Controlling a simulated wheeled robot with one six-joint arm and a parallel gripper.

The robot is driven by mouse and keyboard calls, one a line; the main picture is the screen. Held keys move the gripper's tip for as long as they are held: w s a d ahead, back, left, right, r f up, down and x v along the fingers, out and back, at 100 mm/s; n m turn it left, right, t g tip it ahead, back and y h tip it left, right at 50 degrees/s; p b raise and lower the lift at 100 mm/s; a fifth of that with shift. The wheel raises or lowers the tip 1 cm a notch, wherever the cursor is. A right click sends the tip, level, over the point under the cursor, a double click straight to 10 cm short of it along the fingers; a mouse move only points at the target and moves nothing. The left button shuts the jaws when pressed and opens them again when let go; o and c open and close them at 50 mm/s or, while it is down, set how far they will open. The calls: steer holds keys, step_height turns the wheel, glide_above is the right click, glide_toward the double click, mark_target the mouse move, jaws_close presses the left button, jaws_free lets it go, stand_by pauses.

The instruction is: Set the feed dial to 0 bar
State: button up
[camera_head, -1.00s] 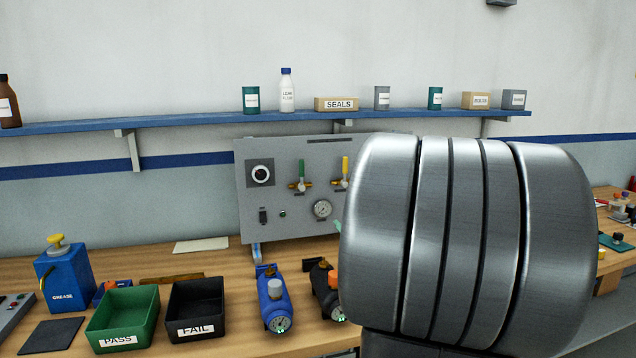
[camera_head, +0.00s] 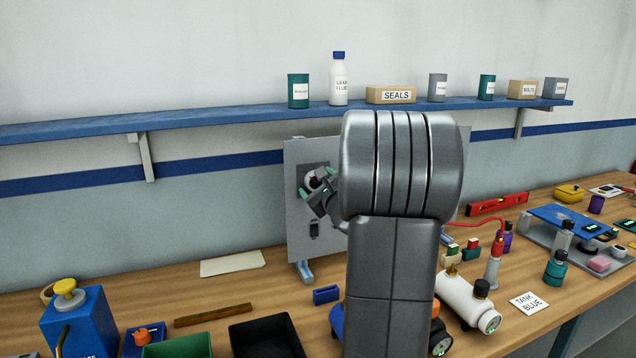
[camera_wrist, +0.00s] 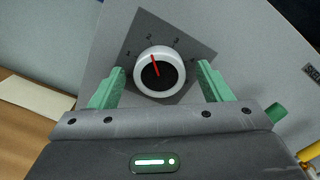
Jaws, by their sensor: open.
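The feed dial is a white round knob (camera_wrist: 172,89) with a dark centre and a red pointer. It sits on a dark square plate (camera_wrist: 205,52) on the grey panel (camera_head: 299,225). In the wrist view the pointer leans slightly left of straight up, toward a small mark that looks like 2; the marks are hard to read. My gripper (camera_wrist: 160,67) is open, with one green finger on each side of the knob and a visible gap to both. In the head view my gripper (camera_head: 318,184) is at the dial and partly covers it.
My arm hides much of the panel in the head view. A green handle (camera_wrist: 275,111) and a yellow one (camera_wrist: 310,152) are at the wrist view's lower right. Bins, a grease can (camera_head: 78,322) and a white cylinder (camera_head: 466,298) stand on the bench below. A shelf (camera_head: 230,113) runs above.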

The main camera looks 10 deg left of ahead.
steer(key=shift+c, duration=0.4)
steer(key=c, duration=0.9)
